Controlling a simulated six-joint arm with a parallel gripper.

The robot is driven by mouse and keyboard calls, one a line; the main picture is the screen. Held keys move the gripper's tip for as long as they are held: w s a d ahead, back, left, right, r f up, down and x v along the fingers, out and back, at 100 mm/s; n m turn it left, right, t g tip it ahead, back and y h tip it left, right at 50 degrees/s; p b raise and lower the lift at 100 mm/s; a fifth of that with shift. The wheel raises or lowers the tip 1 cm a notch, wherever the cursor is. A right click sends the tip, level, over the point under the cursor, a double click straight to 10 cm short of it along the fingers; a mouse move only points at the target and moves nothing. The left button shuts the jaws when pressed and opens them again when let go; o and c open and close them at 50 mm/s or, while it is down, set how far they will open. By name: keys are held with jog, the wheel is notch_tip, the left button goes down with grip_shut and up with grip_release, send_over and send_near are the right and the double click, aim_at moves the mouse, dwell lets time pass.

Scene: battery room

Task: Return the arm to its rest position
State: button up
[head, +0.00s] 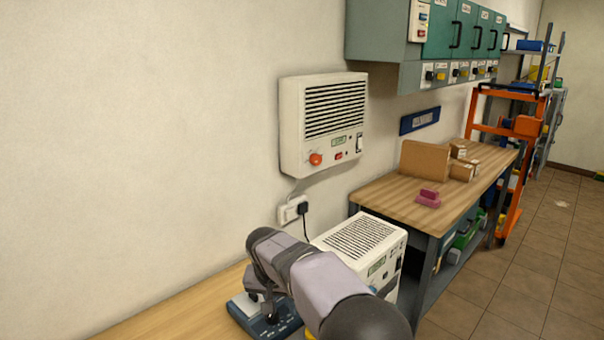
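My arm reaches in from the bottom of the head view, with its mauve-grey links and black joints bent over a wooden bench. My gripper (269,306) is a small dark shape that points down under the wrist, at a blue bench device (258,322) with a pale top. The arm partly hides the device. I cannot tell whether the gripper touches it, or whether the fingers are open or shut.
A white vented unit (362,238) stands close right of my arm. A wall charger (323,120) with a red knob hangs above, its cable plugged into a socket (292,210). A workbench (385,193) holds boxes and a pink block (428,198). The bench's left part (170,320) is clear.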

jog(key=s+d+n+g+p, duration=0.1)
jog(key=s+d+g+p, duration=0.1)
jog(key=s+d, duration=1.2)
jog(key=s+d+f+g, duration=0.1)
jog(key=s+d, duration=0.2)
jog(key=s, duration=0.5)
jog(key=s+d+f+p, duration=0.1)
jog(key=s+d+f, duration=0.1)
jog(key=s, duration=0.6)
jog(key=shift+d+n+g+y, duration=0.3)
jog(key=shift+d+g+y, duration=0.1)
jog(key=shift+d, duration=0.45)
